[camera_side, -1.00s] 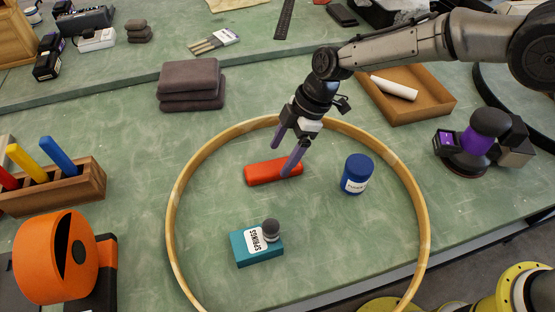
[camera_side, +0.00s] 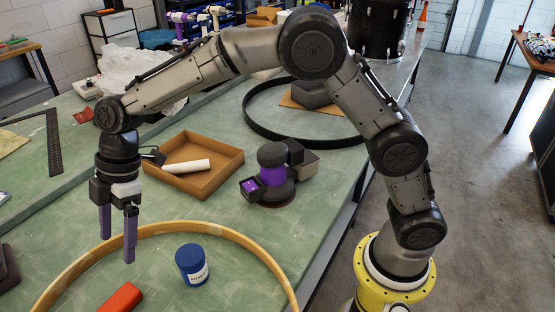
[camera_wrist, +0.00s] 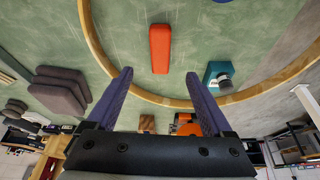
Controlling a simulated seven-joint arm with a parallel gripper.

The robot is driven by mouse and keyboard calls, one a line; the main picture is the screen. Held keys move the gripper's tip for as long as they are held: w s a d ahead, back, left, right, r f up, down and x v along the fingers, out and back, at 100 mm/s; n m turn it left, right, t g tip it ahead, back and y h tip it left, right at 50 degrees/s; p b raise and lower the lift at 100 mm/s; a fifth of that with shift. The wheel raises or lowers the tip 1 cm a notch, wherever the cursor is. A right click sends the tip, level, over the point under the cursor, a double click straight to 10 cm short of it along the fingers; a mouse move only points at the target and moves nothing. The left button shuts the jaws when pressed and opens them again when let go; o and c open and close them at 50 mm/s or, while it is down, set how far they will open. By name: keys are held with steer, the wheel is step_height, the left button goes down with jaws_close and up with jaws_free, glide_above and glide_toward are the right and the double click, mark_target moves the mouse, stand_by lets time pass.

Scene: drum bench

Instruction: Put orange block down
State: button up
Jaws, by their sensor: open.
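The orange block (camera_side: 121,298) is a red-orange bar lying flat on the green bench, inside the large wooden hoop (camera_side: 147,230). In the side view its near end is cut off by the frame's lower edge. In the wrist view the whole block (camera_wrist: 160,48) shows, on the bench and beyond the fingertips. My gripper (camera_side: 117,248) has two purple fingers spread apart with nothing between them. It hangs above the bench, clear of the block. In the wrist view the gripper (camera_wrist: 158,72) also shows open and empty.
A blue jar (camera_side: 192,264) stands inside the hoop. A brown tray (camera_side: 228,158) with a white roll (camera_side: 187,166) sits behind it. A purple-and-black device (camera_side: 273,178) stands right of the tray. A teal box (camera_wrist: 213,72) and grey folded cloths (camera_wrist: 62,90) show in the wrist view.

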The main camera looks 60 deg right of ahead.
steer(key=s+d+r+m+t+h, duration=0.15)
steer(key=s+d+r+m, duration=0.3)
steer(key=d, duration=0.45)
steer(key=s+d+r+m+t, duration=0.2)
steer(key=s+d+r+m, duration=0.3)
steer(key=d, duration=0.4)
steer(key=s+d+f+m+t+h, duration=0.1)
steer(key=s+d+m, duration=0.2)
steer(key=s+d, duration=0.3)
steer(key=s+d+m+h, duration=0.2)
steer(key=s+d+m, duration=0.2)
steer(key=s, duration=0.8)
steer(key=shift+d+f+t, duration=0.35)
steer(key=shift+d+f, duration=0.05)
steer(key=shift+d, duration=0.6)
